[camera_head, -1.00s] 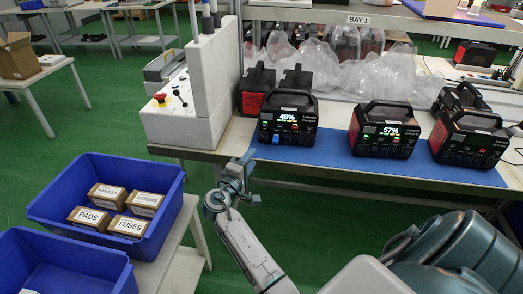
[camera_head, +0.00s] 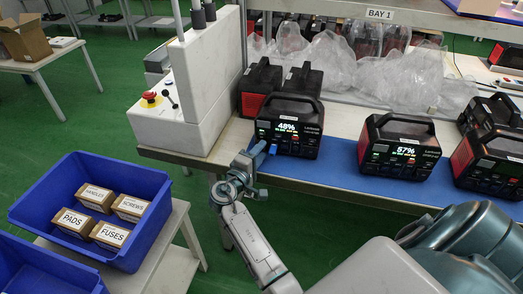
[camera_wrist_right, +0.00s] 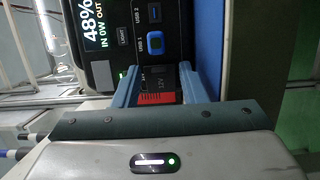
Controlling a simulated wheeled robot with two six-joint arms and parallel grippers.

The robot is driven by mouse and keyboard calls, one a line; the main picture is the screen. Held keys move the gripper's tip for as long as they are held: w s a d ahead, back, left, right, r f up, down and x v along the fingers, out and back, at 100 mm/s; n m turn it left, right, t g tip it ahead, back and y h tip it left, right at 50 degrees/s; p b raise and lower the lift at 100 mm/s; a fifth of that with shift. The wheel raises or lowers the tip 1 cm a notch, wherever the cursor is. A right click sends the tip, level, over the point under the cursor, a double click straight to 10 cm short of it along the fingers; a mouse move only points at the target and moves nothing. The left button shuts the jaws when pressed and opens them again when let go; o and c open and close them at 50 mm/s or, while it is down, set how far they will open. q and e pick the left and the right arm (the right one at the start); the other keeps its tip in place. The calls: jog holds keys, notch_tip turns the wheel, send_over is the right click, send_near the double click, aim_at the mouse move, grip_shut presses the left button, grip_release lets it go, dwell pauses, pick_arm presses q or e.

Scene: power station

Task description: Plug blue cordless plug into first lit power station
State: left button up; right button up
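The first lit power station (camera_head: 290,112), black and red with a screen reading 48%, stands on the blue mat at the bench front. The blue plug (camera_head: 272,148) sits at its lower front. In the right wrist view the plug (camera_wrist_right: 155,43) is at the panel spot labelled USB 1; the USB 2 port is beside it. My right gripper (camera_head: 262,170) is just in front of this station. In the wrist view its two fingers (camera_wrist_right: 158,75) are spread apart, with the plug beyond their tips and nothing held. My left gripper is not in view.
A second lit station (camera_head: 400,150) reads 57%; dark stations (camera_head: 490,160) stand to its right. A white control box (camera_head: 195,110) with a red button is left of the first station. A blue bin (camera_head: 150,235) with boxes is at lower left. Clear plastic bags (camera_head: 400,75) lie behind.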

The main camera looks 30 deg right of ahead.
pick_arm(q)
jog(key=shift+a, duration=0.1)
pick_arm(e)
jog(key=shift+a, duration=0.1)
jog(key=shift+c, duration=0.9)
grip_shut()
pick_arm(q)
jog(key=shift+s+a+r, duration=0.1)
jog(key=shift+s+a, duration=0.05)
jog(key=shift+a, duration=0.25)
pick_arm(e)
jog(key=shift+t, duration=0.3)
jog(key=shift+s+d+r+n+t+y+p, duration=0.2)
jog(key=shift+d+n+t+y+p, duration=0.25)
jog(key=shift+n+t+y, duration=0.3)
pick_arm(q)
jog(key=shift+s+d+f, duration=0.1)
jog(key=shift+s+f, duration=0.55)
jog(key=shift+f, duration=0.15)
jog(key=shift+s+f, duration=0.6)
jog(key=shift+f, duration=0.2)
pick_arm(e)
jog(key=shift+d+f+n+t+y, duration=0.2)
jog(key=shift+n+t+y, duration=0.3)
jog(key=shift+t, duration=0.35)
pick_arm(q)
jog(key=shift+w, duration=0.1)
pick_arm(e)
jog(key=shift+o, duration=0.9)
grip_release()
